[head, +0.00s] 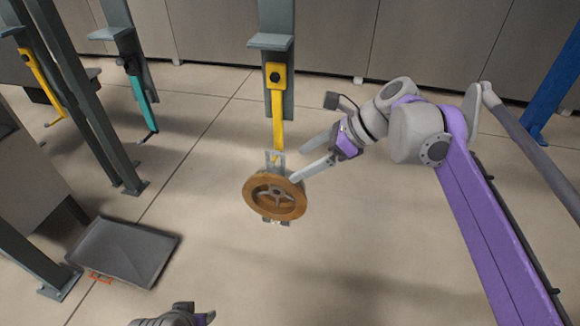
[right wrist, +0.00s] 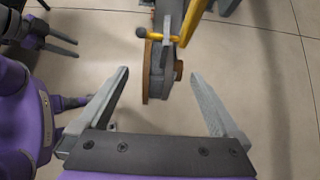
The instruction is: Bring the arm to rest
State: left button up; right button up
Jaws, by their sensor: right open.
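My right gripper (head: 296,162) is open, with its fingers pointing left toward the hanging brown wheel (head: 275,196). In the right wrist view my right gripper's fingers (right wrist: 160,105) are spread wide with nothing between their tips. The wheel (right wrist: 148,72) shows there edge-on, just beyond the fingers. The wheel hangs by a grey plate from a yellow hook arm (head: 278,125). In the head view one fingertip overlaps the wheel's upper right rim; I cannot tell whether they touch. My left gripper (right wrist: 60,42) appears at the upper left of the right wrist view, its fingers apart.
A teal hook arm (head: 144,103) and another yellow hook arm (head: 42,75) hang empty to the left. Grey posts (head: 75,100) stand at the left. A dark grey tray (head: 120,252) is at the lower left. A blue post (head: 555,85) stands at the far right. The central floor is clear.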

jog(key=s+d+f+n+t+h, duration=0.1)
jog(key=s+d+f+n+h, duration=0.3)
jog(key=s+f+n, duration=0.6)
jog(key=s+d+f+n+t+h+p, duration=0.1)
jog(key=s+d+f+n+h, duration=0.3)
jog(key=s+f+n, duration=0.7)
jog(key=d, duration=0.2)
jog(key=shift+s+d+f+n+t+h, duration=0.3)
jog(key=shift+s+f, duration=0.05)
jog(key=shift+s, duration=0.05)
dwell(1.0)
